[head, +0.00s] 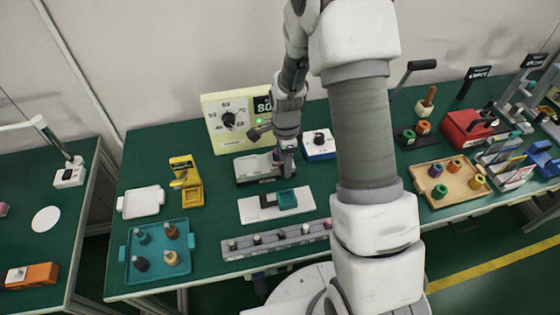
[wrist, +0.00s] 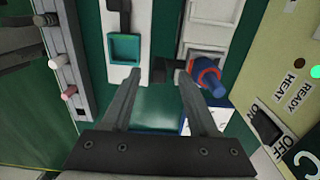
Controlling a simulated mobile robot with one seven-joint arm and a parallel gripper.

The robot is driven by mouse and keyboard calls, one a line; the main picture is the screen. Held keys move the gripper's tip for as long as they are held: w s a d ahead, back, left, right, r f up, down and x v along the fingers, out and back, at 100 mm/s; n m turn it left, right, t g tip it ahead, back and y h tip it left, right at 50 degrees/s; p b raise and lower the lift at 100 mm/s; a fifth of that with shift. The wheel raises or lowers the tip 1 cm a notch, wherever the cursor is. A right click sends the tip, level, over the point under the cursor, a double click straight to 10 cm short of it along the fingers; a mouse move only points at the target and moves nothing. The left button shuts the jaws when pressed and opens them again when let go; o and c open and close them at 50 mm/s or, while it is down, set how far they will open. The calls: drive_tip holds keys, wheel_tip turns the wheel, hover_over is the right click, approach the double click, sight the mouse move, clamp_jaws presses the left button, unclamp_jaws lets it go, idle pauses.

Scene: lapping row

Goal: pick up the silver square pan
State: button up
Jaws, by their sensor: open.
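A pale silver-grey square piece, which looks like the silver square pan (head: 252,164), sits on a low grey stand near the table's middle. I cannot clearly tell the pan from the stand. In the wrist view a pale square part (wrist: 205,56) shows right of the fingertips, partly hidden by a red and blue round part. My gripper (wrist: 167,72) is open with nothing between its fingers. It points down near the right end of the stand in the head view (head: 284,168), and it hides part of that end.
A teal square pan (head: 287,200) lies on a white board (head: 258,211) in front. Behind stands a cream control box (head: 226,137); a blue and white dial box (head: 320,152) is close on the right. A peg rail (head: 270,244) runs along the front.

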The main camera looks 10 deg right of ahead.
drive_tip(key=shift+f, duration=1.45)
drive_tip(key=shift+c, duration=0.3)
clamp_jaws()
